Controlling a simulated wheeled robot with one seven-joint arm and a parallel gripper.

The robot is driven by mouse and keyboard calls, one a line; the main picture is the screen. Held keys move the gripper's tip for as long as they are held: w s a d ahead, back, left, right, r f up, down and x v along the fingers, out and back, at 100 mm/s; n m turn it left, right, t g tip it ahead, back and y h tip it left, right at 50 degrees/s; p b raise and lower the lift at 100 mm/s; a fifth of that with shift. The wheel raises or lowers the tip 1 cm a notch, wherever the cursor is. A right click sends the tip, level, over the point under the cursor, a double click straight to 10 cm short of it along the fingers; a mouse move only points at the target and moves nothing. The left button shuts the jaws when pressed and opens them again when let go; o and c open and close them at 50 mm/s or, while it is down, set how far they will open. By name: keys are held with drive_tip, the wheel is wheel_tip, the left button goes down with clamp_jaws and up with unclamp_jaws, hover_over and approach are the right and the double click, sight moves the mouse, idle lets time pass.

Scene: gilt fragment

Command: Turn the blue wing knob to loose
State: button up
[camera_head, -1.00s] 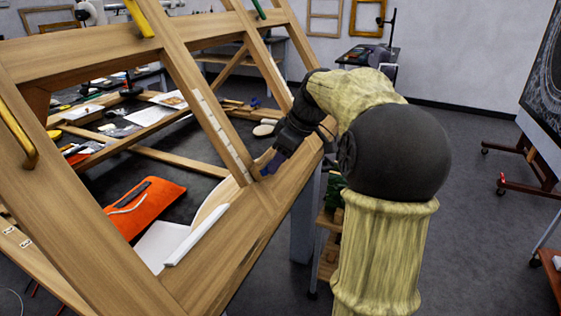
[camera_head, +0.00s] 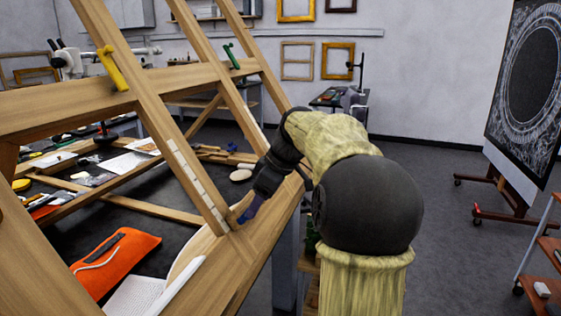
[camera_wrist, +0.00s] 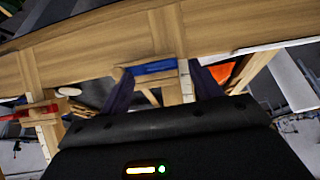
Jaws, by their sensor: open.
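The blue wing knob (camera_wrist: 154,68) shows in the wrist view as a blue bar on a wooden beam, lying crosswise between my fingers. My gripper (camera_wrist: 163,92) is open, with one dark purple finger on each side of the knob. The fingertips are near the beam; I cannot tell whether they touch the knob. In the head view my gripper (camera_head: 248,211) reaches down to the lower rail of the wooden frame (camera_head: 262,228), at the foot of a slanted bar.
A yellow knob (camera_head: 113,70) and a green knob (camera_head: 231,56) sit on other beams. A red knob (camera_wrist: 36,112) shows left in the wrist view. An orange pouch (camera_head: 118,262) lies on the dark table behind the frame. Open floor (camera_head: 430,220) lies to the right.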

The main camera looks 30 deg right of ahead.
drive_tip(key=p+v, duration=0.2)
drive_tip(key=v, duration=1.2)
drive_tip(key=shift+r+p, duration=0.3)
drive_tip(key=shift+r, duration=0.1)
drive_tip(key=shift+w, duration=0.1)
